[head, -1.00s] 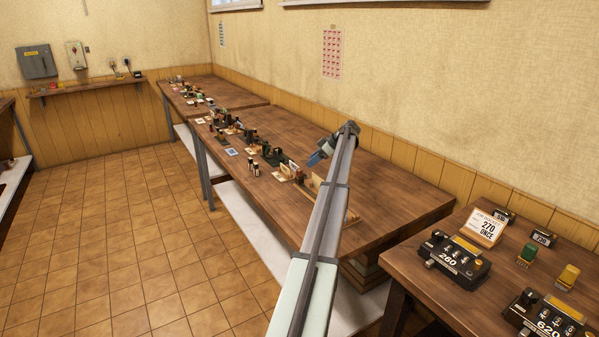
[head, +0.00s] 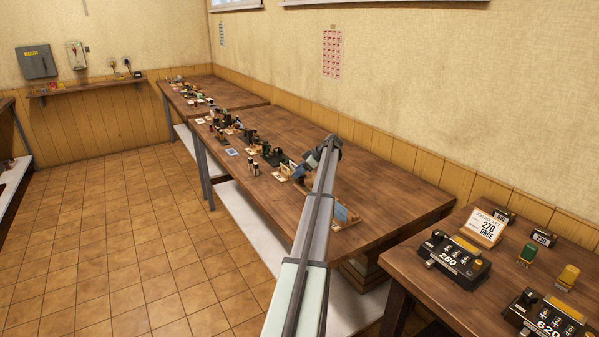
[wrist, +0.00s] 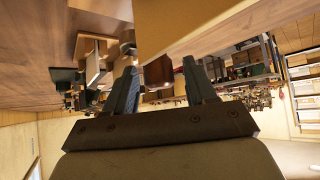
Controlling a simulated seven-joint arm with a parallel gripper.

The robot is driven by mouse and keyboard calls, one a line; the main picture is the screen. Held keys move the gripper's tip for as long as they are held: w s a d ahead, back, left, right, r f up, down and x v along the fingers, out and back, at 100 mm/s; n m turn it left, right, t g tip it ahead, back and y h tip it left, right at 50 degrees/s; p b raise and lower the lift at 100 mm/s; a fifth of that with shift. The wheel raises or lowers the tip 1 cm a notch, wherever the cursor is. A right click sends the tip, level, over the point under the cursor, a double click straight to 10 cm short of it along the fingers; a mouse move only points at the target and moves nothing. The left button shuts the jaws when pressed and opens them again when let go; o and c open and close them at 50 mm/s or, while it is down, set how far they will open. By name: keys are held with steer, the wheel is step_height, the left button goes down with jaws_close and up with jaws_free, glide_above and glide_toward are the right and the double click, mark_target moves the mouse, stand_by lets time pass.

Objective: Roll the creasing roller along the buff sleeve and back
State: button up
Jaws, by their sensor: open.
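My gripper (head: 306,164) hangs over the middle of the long bench, near a row of small items, and is partly hidden by my own arm. In the wrist view its two dark fingers (wrist: 158,82) stand apart with nothing clearly held between them. A cream and tan piece (head: 284,173) lies on the bench just left of the gripper. A buff block face (wrist: 195,22) fills the top of the wrist view, beyond the fingertips. I cannot tell for certain which piece is the creasing roller or the buff sleeve.
A wooden stand with a blue face (head: 345,214) sits on the long bench (head: 395,195) right of my arm. Several small dark tools and cards line the bench's front edge. Black counters (head: 455,258) and a 270 card (head: 485,226) are on the right table. The bench's rear is clear.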

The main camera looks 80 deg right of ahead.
jaws_close()
stand_by(0.3)
steer(key=s+a, duration=1.2)
steer(key=shift+s+a, duration=0.2)
jaws_free()
stand_by(0.3)
steer(key=v, duration=1.4)
steer(key=shift+w+f, duration=0.1)
steer(key=shift+w, duration=0.05)
